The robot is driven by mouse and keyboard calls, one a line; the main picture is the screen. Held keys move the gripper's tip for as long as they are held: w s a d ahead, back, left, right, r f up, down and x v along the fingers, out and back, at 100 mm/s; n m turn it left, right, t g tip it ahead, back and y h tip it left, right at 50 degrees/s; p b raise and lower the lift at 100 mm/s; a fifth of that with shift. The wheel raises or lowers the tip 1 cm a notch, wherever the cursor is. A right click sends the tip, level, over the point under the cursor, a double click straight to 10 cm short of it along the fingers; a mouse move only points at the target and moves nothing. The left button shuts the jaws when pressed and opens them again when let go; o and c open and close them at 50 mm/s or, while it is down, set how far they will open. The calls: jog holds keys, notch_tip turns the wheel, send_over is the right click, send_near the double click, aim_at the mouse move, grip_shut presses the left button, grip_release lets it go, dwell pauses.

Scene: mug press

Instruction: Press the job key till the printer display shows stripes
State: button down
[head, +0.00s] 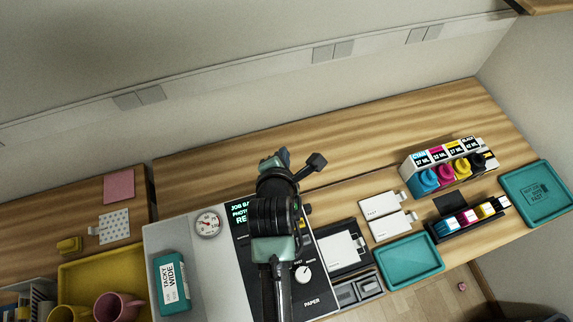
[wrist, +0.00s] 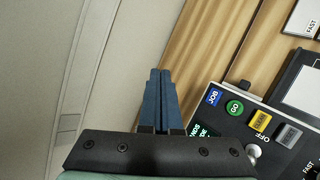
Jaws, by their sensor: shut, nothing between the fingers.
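The printer's dark panel (wrist: 239,128) shows in the wrist view with a blue JOB key (wrist: 213,97), a green GO key (wrist: 234,107) and a yellow CLEAN key (wrist: 261,121) in a row. The display (head: 239,210) shows green text lines, partly hidden by my arm in the head view; the visible part carries text, not stripes. My gripper (wrist: 160,74) is shut and empty, its blue fingers left of the JOB key and apart from it in the picture. In the head view my gripper (head: 284,154) is over the panel's back edge; the keys are hidden there.
A dial gauge (head: 208,223) and a teal TACKY WIDE box (head: 172,282) are left of the panel. A yellow tray (head: 88,272) holds mugs. Right are ink bottles (head: 453,171), white cards and a teal tray (head: 408,262). The wall runs behind the counter.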

jog(key=s+f+n+g, duration=0.1)
jog(key=s+f+n, duration=0.1)
jog(key=f, duration=0.1)
jog(key=shift+s+d+f, duration=0.1)
jog(key=shift+s, duration=0.3)
jog(key=shift+f, duration=0.15)
notch_tip(320, 180, down, 7)
jog(key=b, duration=0.7)
jog(key=shift+f, duration=0.1)
jog(key=shift+f+b, duration=0.5)
jog(key=shift+f, duration=0.1)
jog(key=shift+f, duration=0.1)
dwell(0.9)
jog(key=shift+f, duration=0.35)
